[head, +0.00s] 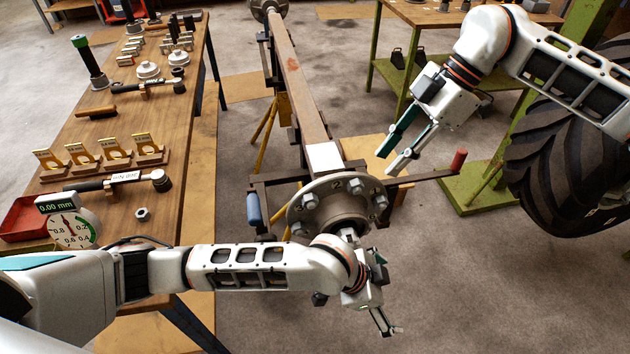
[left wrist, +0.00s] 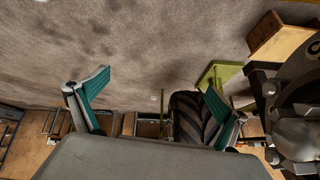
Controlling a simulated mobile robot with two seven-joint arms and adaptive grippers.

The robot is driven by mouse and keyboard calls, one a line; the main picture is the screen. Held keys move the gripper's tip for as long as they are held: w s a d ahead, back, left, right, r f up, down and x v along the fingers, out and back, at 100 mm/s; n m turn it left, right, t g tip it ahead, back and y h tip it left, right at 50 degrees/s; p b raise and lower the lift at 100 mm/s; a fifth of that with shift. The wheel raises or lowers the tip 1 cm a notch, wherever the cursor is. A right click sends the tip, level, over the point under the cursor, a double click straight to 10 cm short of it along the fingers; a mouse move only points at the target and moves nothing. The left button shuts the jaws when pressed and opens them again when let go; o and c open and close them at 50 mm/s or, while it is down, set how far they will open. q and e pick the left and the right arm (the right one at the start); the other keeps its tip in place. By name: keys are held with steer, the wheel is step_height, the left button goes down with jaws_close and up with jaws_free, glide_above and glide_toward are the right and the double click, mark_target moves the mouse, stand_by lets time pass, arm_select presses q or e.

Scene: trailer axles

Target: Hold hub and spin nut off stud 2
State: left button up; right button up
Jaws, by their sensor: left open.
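The grey round hub (head: 326,212) sits on the axle end, with several studs and nuts around its flange. The numbers 2 and 3 show on its face. A nut (head: 355,187) sits on the stud beside the number 2. The hub also shows at the right edge of the left wrist view (left wrist: 296,108). My left gripper (head: 386,292) is open and empty, in front of and below the hub; my left forearm hides the hub's lower part. In the left wrist view its fingers (left wrist: 155,97) are wide apart. My right gripper (head: 386,165) is open and empty, up and right of the hub.
The workbench (head: 185,190) at left holds a dial gauge (head: 70,225), torque tools and a loose nut (head: 142,213). The axle beam (head: 297,80) runs back from the hub. A red-tipped lever (head: 458,160) sticks out right. A large tyre (head: 550,165) stands at right.

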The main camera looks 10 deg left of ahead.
arm_select(q)
step_height(320, 180, up, 8)
steer(key=w+f+n+g, duration=0.1)
steer(key=w, duration=0.2)
step_height(320, 180, up, 22)
steer(key=n+t+y, duration=0.2)
steer(key=t+y, duration=0.2)
steer(key=y, duration=0.7)
glide_above(315, 181)
steer(key=s, duration=0.3)
steer(key=w+f+g+h, duration=0.1)
steer(key=f+g, duration=0.1)
steer(key=f, duration=0.1)
steer(key=w+f+g+h, duration=0.1)
steer(key=f, duration=0.3)
steer(key=f+m+g+h, duration=0.1)
steer(key=f+g+h, duration=0.1)
steer(key=f, duration=0.2)
steer(key=shift+w+g, duration=0.3)
steer(key=shift+w, duration=0.1)
steer(key=shift+w+f, duration=0.15)
steer(key=shift+f, duration=4.05)
